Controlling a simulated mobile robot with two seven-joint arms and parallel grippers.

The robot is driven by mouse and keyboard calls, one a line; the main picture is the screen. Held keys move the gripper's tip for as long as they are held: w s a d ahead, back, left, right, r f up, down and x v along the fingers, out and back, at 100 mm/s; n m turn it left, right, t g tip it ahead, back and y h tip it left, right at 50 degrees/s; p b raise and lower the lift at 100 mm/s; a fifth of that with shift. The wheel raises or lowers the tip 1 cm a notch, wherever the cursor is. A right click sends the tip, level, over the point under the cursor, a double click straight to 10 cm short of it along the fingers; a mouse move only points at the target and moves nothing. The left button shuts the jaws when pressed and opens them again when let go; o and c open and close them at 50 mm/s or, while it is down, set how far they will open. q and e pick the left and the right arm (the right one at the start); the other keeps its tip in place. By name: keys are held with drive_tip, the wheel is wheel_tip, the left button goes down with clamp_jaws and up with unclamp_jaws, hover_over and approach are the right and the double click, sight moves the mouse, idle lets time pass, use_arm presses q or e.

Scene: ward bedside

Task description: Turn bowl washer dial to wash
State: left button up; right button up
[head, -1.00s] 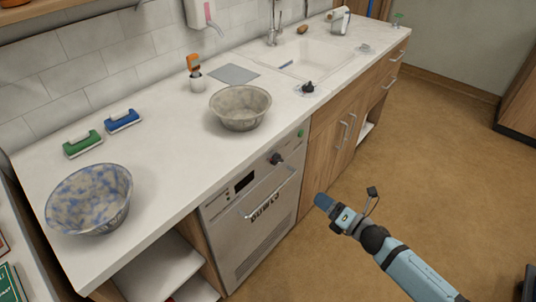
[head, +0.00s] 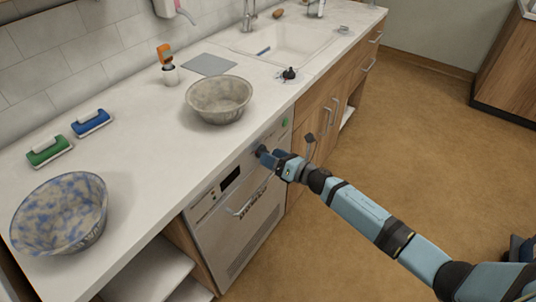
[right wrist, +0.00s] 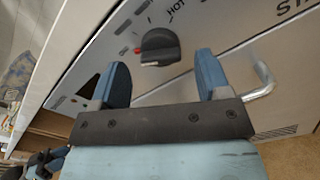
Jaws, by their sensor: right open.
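The bowl washer (head: 240,215) is a pale grey front-loading unit under the counter, with a display and a bar handle. Its dial (right wrist: 160,46) is a dark round knob on the panel, with a red mark at its left and "HOT" lettering above right. My right gripper (head: 265,154) is at the panel and hides most of the dial in the head view. In the right wrist view its blue fingers (right wrist: 162,72) are apart, one on each side below the dial. I see no clear contact. The dial's exact setting is unclear. My left gripper is not in view.
A grey bowl (head: 218,100) stands on the counter above the washer, and a blue-speckled bowl (head: 58,215) at the left. A green button (head: 285,122) is right of the dial. The washer handle (head: 250,197) is close below the gripper. Open floor (head: 400,150) lies right.

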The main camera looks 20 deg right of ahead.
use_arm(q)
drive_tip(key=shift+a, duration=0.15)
use_arm(e)
drive_tip(key=shift+x, duration=1)
drive_tip(key=c, duration=0.9)
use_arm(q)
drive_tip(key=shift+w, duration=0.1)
